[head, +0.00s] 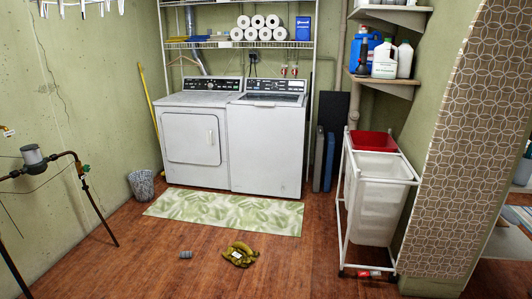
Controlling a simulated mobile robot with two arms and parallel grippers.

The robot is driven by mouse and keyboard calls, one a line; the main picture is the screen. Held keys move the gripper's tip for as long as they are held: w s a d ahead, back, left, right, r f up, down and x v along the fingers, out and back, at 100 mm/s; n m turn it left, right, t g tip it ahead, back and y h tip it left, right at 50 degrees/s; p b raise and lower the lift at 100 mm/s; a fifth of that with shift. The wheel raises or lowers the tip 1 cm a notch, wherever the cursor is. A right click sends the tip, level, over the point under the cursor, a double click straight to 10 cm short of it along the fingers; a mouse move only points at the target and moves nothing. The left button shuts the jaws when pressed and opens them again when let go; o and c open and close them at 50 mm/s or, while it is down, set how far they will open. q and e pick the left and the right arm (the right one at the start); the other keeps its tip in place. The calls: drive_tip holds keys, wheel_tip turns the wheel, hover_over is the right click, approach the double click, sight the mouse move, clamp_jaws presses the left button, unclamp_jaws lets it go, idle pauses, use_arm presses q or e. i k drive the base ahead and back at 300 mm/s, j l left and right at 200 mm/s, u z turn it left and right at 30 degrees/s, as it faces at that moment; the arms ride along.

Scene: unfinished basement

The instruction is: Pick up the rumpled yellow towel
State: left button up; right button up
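A rumpled dark-yellow towel (243,248) lies in a small heap on the wooden floor, low in the middle of the head view, in front of the green patterned mat. A small whitish patch shows on it; I cannot tell what that is. Nothing covers the towel from this side. Neither of my grippers is in view.
A small grey cylinder (185,255) lies left of the towel. The leaf mat (225,212) lies before the dryer (192,140) and washer (266,145). A wheeled hamper (376,205) stands right, dark piping (95,200) left. Floor around the towel is mostly clear.

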sight(241, 254)
drive_tip(key=i, duration=1.1)
drive_tip(key=i+u, duration=0.1)
drive_tip(key=i, duration=1)
drive_tip(key=l, duration=0.1)
